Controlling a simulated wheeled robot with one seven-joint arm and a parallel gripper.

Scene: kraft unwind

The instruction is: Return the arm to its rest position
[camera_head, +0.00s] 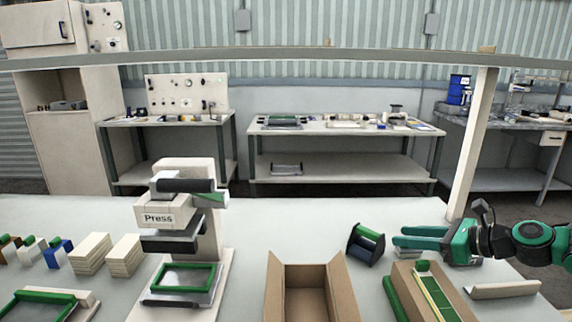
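My gripper (399,238) is at the right, above the far part of the near table. My arm (530,240) comes in from the right edge and the gripper points left. Its two green fingers lie apart, one behind the other, with nothing seen between them. A dark spool-like holder with a green bar (366,243) stands just left of the fingertips, and I see no clear contact. The lower part of the arm is out of view.
Below the gripper stands a cardboard box with green and yellow pieces (432,290). An open empty box (306,290) is at the front middle. A press (183,225) stands left of it. A post (472,145) rises behind the gripper. Table between press and spool is clear.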

